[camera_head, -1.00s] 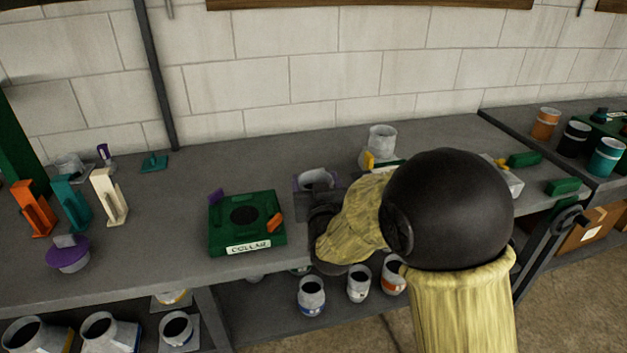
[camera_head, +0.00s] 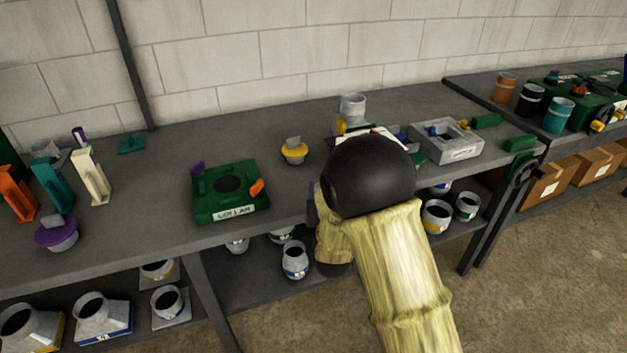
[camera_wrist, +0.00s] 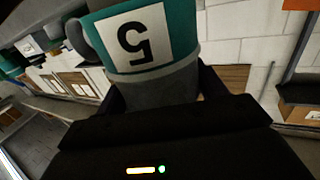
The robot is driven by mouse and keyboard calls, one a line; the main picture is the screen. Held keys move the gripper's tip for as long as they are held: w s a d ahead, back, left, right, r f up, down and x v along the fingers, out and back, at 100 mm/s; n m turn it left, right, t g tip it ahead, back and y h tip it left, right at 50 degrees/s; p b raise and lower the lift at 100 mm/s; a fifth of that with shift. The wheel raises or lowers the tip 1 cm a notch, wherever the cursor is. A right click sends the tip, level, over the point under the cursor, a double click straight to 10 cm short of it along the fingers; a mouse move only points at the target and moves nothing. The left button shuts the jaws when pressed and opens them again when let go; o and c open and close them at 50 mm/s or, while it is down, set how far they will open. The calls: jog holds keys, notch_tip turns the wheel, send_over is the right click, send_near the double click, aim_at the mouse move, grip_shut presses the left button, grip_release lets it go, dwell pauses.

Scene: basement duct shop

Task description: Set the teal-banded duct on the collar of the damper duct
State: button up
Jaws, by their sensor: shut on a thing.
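In the wrist view, my gripper (camera_wrist: 162,94) is shut on a grey duct with a teal band (camera_wrist: 178,18) and a white label with an upside-down 5. The head view hides my gripper and the held duct behind my arm. A grey duct (camera_head: 352,106) stands upright at the back of the bench, with a yellow piece near its base. I cannot tell whether it is the damper duct; my arm covers what lies in front of it. A green block labelled COLLAR (camera_head: 205,212), with a dark round recess, sits left of my arm.
A yellow-based grey piece (camera_head: 294,151) stands between the green block and my arm. A grey square tray (camera_head: 446,142) is on the right. Orange, teal and cream brackets (camera_head: 90,177) and a purple-based piece (camera_head: 57,234) stand left. Several ducts sit on the shelf below.

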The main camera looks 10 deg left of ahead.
jog(key=s+d+f+m+h, duration=0.1)
jog(key=d+f+h, duration=0.1)
jog(key=d+f, duration=0.3)
jog(key=s+d+f+m+h, duration=0.1)
jog(key=d+f, duration=0.4)
jog(key=d, duration=0.6)
jog(key=s+d+f+m+h, duration=0.2)
jog(key=d+f+m+h, duration=0.1)
jog(key=d, duration=0.4)
jog(key=shift+d+f+h, duration=0.4)
jog(key=shift+f+h, duration=0.5)
jog(key=shift+h, duration=0.2)
